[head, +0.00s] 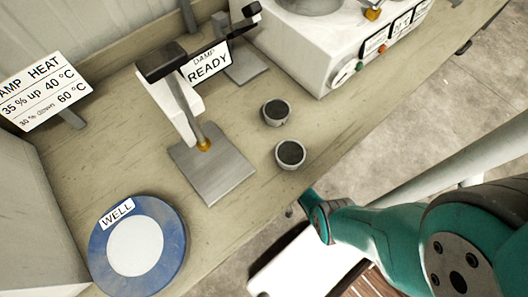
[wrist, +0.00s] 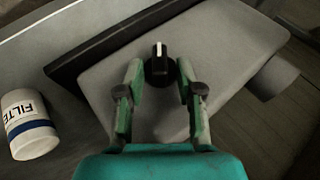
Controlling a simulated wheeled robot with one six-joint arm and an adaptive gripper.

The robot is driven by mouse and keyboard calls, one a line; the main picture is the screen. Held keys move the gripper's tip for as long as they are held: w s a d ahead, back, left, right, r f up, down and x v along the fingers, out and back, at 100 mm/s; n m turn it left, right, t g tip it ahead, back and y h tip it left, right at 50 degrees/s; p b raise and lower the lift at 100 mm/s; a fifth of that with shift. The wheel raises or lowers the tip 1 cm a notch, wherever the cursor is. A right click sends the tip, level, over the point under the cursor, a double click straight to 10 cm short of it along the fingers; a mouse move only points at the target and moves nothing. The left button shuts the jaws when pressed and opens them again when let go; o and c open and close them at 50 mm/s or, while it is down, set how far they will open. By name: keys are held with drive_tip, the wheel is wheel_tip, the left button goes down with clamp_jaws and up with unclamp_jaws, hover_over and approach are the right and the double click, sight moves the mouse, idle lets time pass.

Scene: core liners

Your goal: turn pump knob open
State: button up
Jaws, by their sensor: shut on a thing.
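The pump knob (wrist: 159,70) is black and round with a white pointer line, which points towards the top of the wrist view. It sits on the light grey face of a box-like housing (wrist: 225,75), which I take to be the pump. My gripper (wrist: 159,72) has its two green fingers on either side of the knob and is shut on it. In the head view part of my arm shows at the lower right, but I cannot make out the knob or the fingertips there.
A white can marked FILTER (wrist: 29,124) lies left of the housing. In the head view the bench holds a blue-rimmed WELL plate (head: 171,245), two small dark-topped cups (head: 276,112) (head: 290,154), a metal stand (head: 213,168) and a white machine (head: 320,50).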

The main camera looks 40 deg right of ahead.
drive_tip(key=shift+s, duration=0.1)
drive_tip(key=o, duration=0.8)
drive_tip(key=shift+v, duration=5.95)
